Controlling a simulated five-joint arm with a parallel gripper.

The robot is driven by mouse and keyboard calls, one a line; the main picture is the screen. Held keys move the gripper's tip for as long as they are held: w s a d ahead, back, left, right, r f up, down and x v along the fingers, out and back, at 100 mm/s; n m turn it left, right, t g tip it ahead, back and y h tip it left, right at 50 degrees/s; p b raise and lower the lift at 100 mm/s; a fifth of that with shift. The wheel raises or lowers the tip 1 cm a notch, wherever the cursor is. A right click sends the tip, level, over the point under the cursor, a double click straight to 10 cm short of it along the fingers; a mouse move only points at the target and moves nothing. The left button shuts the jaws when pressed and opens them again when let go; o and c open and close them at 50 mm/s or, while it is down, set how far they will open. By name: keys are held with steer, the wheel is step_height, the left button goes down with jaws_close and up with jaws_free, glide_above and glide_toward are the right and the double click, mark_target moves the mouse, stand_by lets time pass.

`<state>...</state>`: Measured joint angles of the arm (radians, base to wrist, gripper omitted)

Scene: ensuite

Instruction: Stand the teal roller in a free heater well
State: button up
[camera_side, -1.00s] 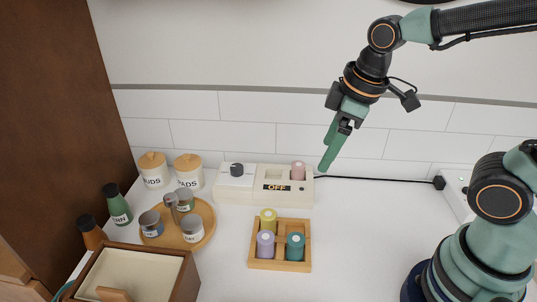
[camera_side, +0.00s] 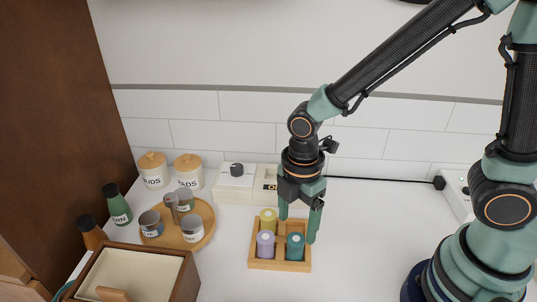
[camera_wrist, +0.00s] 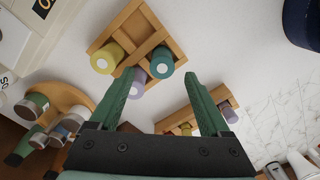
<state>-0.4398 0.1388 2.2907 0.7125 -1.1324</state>
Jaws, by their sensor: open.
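The teal roller (camera_side: 295,250) stands in the front right cell of a wooden rack (camera_side: 254,264). In the wrist view the teal roller (camera_wrist: 163,66) shows just beyond and between my fingertips. My gripper (camera_side: 297,230) is open and empty, pointing down, with one finger at each side of the roller. A lavender roller (camera_side: 265,250) stands in the cell to its left, near the left fingertip in the wrist view. A yellow roller (camera_side: 268,216) stands behind. The cream heater (camera_side: 238,190), its label partly covered, is behind the rack. My gripper hides its right part and its wells.
A round wooden tray (camera_side: 207,218) with small jars stands left of the rack. A wooden box (camera_side: 185,285) is at the front left. A black cable (camera_side: 385,180) runs along the wall. The counter right of the rack is clear.

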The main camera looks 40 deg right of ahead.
mark_target(296, 238)
steer(key=shift+s+a+f, duration=0.1)
steer(key=shift+f, duration=1.3)
steer(key=shift+s+f, duration=0.1)
steer(key=shift+f, duration=1.25)
jaws_close()
